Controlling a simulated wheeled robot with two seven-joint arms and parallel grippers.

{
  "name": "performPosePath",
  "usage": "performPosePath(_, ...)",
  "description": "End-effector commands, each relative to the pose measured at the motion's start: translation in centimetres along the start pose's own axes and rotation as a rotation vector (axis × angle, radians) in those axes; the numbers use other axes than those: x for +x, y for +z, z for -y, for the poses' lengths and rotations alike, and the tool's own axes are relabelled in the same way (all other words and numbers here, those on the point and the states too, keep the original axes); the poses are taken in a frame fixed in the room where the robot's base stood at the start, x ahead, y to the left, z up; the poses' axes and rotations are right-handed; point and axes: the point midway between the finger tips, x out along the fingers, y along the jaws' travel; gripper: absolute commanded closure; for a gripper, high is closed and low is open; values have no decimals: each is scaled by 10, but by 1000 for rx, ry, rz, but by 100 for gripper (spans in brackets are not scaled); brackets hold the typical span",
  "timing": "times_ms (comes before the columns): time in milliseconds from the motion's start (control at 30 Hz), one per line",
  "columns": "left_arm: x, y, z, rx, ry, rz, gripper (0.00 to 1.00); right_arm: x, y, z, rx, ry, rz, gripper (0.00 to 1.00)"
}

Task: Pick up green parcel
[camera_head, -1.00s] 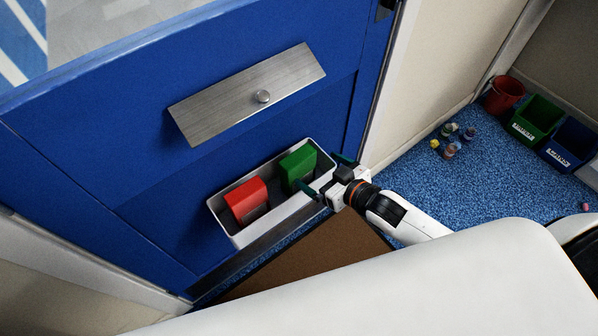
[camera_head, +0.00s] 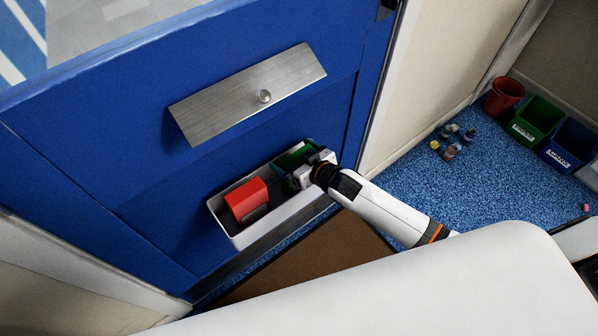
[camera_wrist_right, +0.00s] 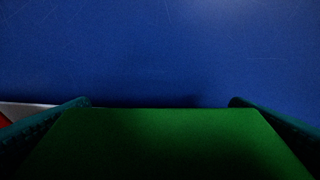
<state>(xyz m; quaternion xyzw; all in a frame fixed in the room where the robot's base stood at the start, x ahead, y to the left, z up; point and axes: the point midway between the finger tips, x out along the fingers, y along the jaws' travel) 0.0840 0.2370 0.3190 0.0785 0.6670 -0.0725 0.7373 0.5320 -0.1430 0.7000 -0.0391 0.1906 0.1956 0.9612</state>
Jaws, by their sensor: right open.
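The green parcel (camera_head: 287,162) stands in the right part of a white tray (camera_head: 238,239) on the blue door. It is mostly hidden behind my right gripper (camera_head: 293,172) in the head view. In the right wrist view the green parcel (camera_wrist_right: 165,145) fills the lower middle. My right gripper's two fingers (camera_wrist_right: 160,103) show on either side of it, open. I cannot tell whether the fingers touch the parcel. My left gripper is not in view.
A red parcel (camera_head: 246,201) stands in the tray's left part. A steel plate with a knob (camera_head: 263,96) is on the blue door (camera_head: 130,150) above. A brown mat (camera_head: 310,262) lies below. A red bucket (camera_head: 503,96), a green bin (camera_head: 537,121), a blue bin (camera_head: 570,144) and several small bottles (camera_head: 450,140) stand at right.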

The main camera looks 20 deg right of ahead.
Motion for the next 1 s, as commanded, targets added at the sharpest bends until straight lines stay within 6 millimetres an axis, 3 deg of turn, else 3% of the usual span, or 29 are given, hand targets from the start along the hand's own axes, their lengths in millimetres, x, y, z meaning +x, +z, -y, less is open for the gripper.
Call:
performPosePath(100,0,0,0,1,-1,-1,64,0,0,0,0,0,0,3)
performPosePath(400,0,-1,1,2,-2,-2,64,-1,0,0,0,0,1,50)
performPosePath(667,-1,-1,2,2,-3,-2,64,-2,4,0,-1,0,2,50)
performPosePath(1000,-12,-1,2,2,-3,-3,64,-26,62,0,-2,0,5,50)
